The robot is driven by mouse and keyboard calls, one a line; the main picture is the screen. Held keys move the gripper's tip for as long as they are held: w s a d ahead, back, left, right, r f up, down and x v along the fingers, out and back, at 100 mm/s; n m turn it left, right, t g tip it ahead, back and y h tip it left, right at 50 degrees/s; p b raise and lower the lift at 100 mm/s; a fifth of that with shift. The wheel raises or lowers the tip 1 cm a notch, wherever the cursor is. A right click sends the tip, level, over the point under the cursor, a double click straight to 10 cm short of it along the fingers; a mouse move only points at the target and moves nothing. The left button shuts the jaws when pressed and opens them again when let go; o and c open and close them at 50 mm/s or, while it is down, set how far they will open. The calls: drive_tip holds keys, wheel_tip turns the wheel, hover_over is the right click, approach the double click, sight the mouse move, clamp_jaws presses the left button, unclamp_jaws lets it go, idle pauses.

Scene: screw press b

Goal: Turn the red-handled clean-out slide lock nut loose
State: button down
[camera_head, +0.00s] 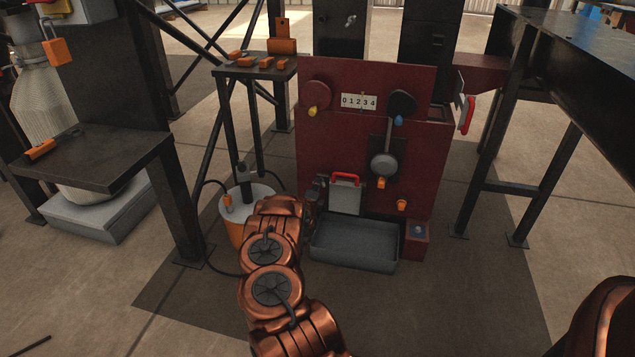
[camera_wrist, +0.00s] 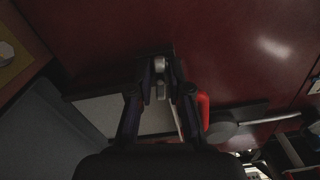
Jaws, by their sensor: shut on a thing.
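The clean-out slide is a pale grey plate (camera_head: 345,199) with a red handle (camera_head: 345,177) on top, low on the front of the dark red machine. The red handle also shows in the wrist view (camera_wrist: 203,110), just right of my fingers. My gripper (camera_wrist: 161,88) is shut on the lock nut, a small metal piece (camera_wrist: 160,92) between the fingertips beside the slide. The fingers hide part of the nut. In the head view my gripper (camera_head: 313,204) is a small dark shape left of the slide, and the nut cannot be made out there.
A grey tray (camera_head: 352,248) lies on the floor below the slide. A white-and-orange bucket (camera_head: 236,230) stands left of my arm. A round grey pan-like part (camera_head: 383,164) hangs right of the slide. A dark side table (camera_head: 95,160) stands at left.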

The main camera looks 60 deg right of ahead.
drive_tip(key=n+p, duration=0.2)
drive_tip(key=n, duration=0.4)
drive_tip(key=n+p, duration=0.3)
drive_tip(key=n, duration=0.3)
drive_tip(key=shift+w+a+f, duration=0.1)
drive_tip(key=shift+w+f, duration=0.05)
drive_tip(key=shift+f, duration=0.05)
drive_tip(key=shift+n, duration=0.3)
drive_tip(key=c, duration=1.2)
unclamp_jaws()
drive_tip(key=shift+c, duration=0.2)
drive_tip(key=shift+s, duration=0.25)
